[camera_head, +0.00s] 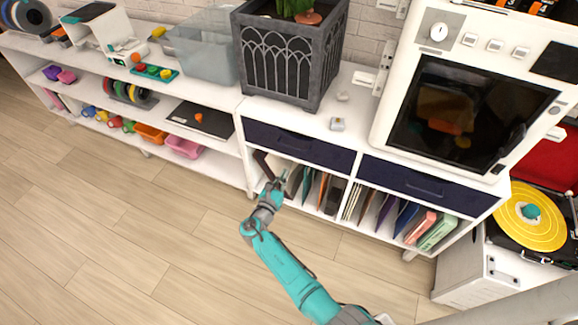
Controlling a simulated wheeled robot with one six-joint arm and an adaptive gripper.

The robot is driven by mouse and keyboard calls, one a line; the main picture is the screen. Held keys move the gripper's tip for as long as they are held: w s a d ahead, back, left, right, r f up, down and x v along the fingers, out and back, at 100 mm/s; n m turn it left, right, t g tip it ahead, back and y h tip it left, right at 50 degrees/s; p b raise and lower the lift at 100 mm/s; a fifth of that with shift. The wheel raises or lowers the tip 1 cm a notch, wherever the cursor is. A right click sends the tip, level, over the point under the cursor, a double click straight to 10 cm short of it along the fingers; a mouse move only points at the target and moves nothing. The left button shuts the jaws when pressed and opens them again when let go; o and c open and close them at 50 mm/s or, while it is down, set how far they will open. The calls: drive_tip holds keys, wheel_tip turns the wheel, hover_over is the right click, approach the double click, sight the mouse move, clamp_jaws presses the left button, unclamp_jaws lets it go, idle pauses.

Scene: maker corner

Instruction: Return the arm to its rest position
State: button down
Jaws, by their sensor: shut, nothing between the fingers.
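My arm is teal and grey and reaches up from the bottom of the head view towards the white shelf unit (251,170). My gripper (281,180) is at the front of the lower left cubby, below a dark blue drawer (298,147). It is small in the view and appears shut, with nothing seen in it. Upright books or folders (308,186) stand in the cubby just right of the gripper. Whether the gripper touches the shelf or the books cannot be told.
A dark planter (290,55) and a white machine with a dark window (470,112) stand on the unit. A low shelf with toys (165,95) is at left. A turntable with a yellow record (528,214) is at right. The wooden floor (120,235) at left is clear.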

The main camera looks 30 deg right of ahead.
drive_tip(key=s+f+m+g+y, duration=0.1)
drive_tip(key=s+f+m+y, duration=0.15)
drive_tip(key=s+f, duration=0.45)
drive_tip(key=s+f+m+y, duration=0.25)
drive_tip(key=s+f, duration=0.25)
drive_tip(key=s, duration=0.5)
drive_tip(key=s+a+m+y, duration=0.3)
drive_tip(key=s+m+y, duration=0.15)
drive_tip(key=s, duration=1.05)
drive_tip(key=s+a+r+m+t+y, duration=0.1)
drive_tip(key=s+a+r+m+y, duration=0.3)
drive_tip(key=s+r+m, duration=0.5)
drive_tip(key=s+r+m+t, duration=0.1)
drive_tip(key=s+r+m, duration=0.2)
drive_tip(key=r, duration=0.8)
drive_tip(key=s+r+m+t, duration=0.2)
drive_tip(key=s+r+m, duration=0.2)
drive_tip(key=r, duration=0.6)
drive_tip(key=shift+s+a+r+t, duration=0.3)
drive_tip(key=shift+s+a+r, duration=0.1)
drive_tip(key=shift+s, duration=0.85)
drive_tip(key=shift+d+y, duration=0.1)
drive_tip(key=shift+y, duration=0.15)
